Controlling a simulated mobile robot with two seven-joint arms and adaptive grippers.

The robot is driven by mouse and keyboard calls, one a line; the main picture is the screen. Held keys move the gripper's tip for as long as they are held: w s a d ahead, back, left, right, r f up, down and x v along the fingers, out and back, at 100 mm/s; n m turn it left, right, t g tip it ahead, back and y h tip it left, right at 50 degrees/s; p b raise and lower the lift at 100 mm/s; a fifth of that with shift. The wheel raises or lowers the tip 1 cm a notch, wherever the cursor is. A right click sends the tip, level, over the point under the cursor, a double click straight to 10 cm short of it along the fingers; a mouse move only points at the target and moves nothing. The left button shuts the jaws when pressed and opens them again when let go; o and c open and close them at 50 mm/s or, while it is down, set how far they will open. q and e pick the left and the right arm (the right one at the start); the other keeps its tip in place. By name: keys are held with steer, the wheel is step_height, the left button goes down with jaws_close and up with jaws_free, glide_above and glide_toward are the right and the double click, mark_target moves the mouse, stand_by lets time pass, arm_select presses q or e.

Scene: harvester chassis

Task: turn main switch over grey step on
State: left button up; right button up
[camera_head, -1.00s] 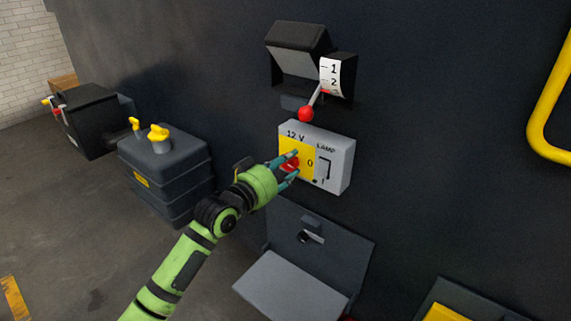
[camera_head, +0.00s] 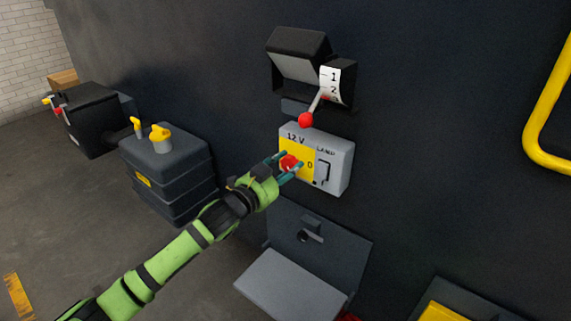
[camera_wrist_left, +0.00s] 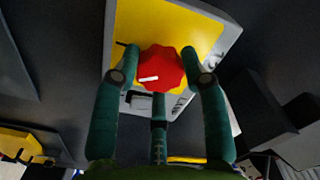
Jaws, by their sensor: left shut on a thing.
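The main switch is a red knob (camera_head: 290,163) on the yellow plate of a grey box (camera_head: 343,160) marked "12 V" and "LAMP", with a "0" to the right of the knob. The box is on the dark wall above the grey step (camera_head: 290,286). My left gripper (camera_head: 290,164) is at the knob, its teal fingers on either side. In the left wrist view the red knob (camera_wrist_left: 160,68) sits between the fingertips, with a white mark at its lower left. Part of the yellow plate is hidden by the fingers. My right gripper is not in view.
A lever with a red ball (camera_head: 306,120) hangs just above the box, below a dark hood (camera_head: 297,45). A black rocker switch (camera_head: 323,172) is right of the knob. A dark tank (camera_head: 165,165) stands at left, and a yellow rail (camera_head: 548,130) is at right.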

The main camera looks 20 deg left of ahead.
arm_select(q)
steer(key=m, duration=0.2)
steer(key=r+m+p, duration=0.1)
steer(key=m, duration=0.1)
steer(key=shift+d+m, duration=0.15)
steer(key=shift+m, duration=0.25)
steer(key=shift+f+m, duration=0.1)
steer(key=shift+m, duration=0.5)
steer(key=shift+d+f, duration=0.1)
steer(key=o, duration=1)
steer(key=shift+o, duration=0.7)
steer(key=shift+s+d+f, duration=0.1)
steer(key=shift+d, duration=0.1)
steer(key=shift+a, duration=0.1)
